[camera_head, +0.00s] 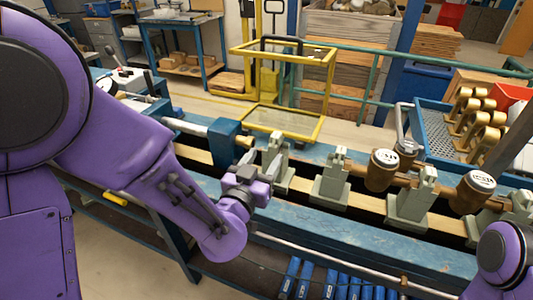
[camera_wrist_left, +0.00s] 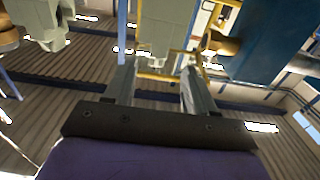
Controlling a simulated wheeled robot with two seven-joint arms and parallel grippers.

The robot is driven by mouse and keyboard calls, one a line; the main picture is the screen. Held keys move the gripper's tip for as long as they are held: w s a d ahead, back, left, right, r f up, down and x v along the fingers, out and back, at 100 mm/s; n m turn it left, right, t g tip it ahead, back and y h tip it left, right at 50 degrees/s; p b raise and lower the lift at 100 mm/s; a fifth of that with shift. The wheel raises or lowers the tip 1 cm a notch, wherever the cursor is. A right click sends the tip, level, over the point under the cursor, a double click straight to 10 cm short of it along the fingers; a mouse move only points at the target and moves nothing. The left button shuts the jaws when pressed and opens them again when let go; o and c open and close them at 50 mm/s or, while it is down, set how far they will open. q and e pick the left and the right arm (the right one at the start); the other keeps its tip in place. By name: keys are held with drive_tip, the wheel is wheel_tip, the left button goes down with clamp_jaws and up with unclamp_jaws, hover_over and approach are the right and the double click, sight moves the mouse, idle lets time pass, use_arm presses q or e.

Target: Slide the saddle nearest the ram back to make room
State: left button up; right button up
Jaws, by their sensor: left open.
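The saddle nearest the ram (camera_head: 277,178) is a grey-green upright block on the bench rail, just right of the ram's brass nose (camera_head: 245,142). It also shows at the top of the left wrist view (camera_wrist_left: 166,25), in line with the gap between my fingers. My left gripper (camera_head: 262,173) is open at the saddle's near side; its two spread fingers show in the left wrist view (camera_wrist_left: 158,75). I cannot tell whether they touch the saddle. The ram's blue block (camera_head: 226,143) stands left of it. My right gripper is out of view.
Another saddle (camera_head: 330,178) stands to the right with a gap between, then a further saddle (camera_head: 408,206). Brown meters with white dials (camera_head: 382,168) sit farther right. A yellow frame guard (camera_head: 283,122) stands behind the ram end. A blue tray (camera_head: 433,142) holds brass parts.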

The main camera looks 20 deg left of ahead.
sight(273, 148)
use_arm(q)
drive_tip(key=w, duration=0.1)
drive_tip(key=w+b, duration=0.2)
drive_tip(key=shift+w+d+f, duration=0.1)
drive_tip(key=shift+w+d, duration=0.05)
drive_tip(key=shift+d, duration=0.1)
drive_tip(key=w+p, duration=0.1)
drive_tip(key=w, duration=0.6)
drive_tip(key=shift+s, duration=0.1)
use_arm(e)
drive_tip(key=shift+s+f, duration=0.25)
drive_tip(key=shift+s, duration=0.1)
use_arm(q)
drive_tip(key=shift+r, duration=0.2)
clamp_jaws()
